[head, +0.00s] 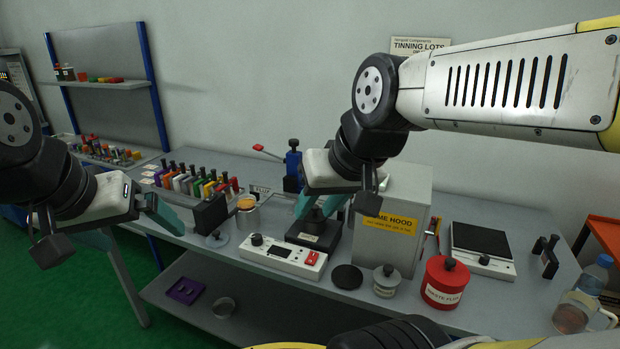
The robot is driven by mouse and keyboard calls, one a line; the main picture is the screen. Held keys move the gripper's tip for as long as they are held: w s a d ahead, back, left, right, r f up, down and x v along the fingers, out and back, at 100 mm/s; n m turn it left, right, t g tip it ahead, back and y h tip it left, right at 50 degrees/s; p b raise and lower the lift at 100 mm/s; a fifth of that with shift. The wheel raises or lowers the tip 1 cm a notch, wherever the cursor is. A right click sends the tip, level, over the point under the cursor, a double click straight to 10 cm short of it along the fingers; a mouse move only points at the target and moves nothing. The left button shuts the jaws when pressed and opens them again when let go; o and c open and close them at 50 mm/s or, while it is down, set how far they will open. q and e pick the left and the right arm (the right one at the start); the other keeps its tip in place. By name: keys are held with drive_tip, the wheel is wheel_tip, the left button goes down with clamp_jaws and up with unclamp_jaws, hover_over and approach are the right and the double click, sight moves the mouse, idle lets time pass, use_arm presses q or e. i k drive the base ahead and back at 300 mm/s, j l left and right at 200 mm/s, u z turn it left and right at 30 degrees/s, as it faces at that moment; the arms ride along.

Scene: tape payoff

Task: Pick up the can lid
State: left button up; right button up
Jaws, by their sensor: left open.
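A grey disc-shaped lid with a small knob (217,239), which looks like the can lid, lies flat near the front edge of the bench. An open metal can (248,216) with orange contents stands just behind and right of it. My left gripper (177,217) is open and empty, left of the lid and apart from it, with its teal fingers in front of a black block. My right gripper (318,208) hangs above a black box (314,236); its teal fingers look apart, and I cannot tell if it touches the box's knob.
A white control unit (282,256), black disc (347,277), small knobbed tin (386,279) and red waste pot (445,281) line the front. A grey hood (408,195) and scale (482,246) stand at right.

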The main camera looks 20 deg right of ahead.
sight(447, 270)
drive_tip(key=z, duration=1.85)
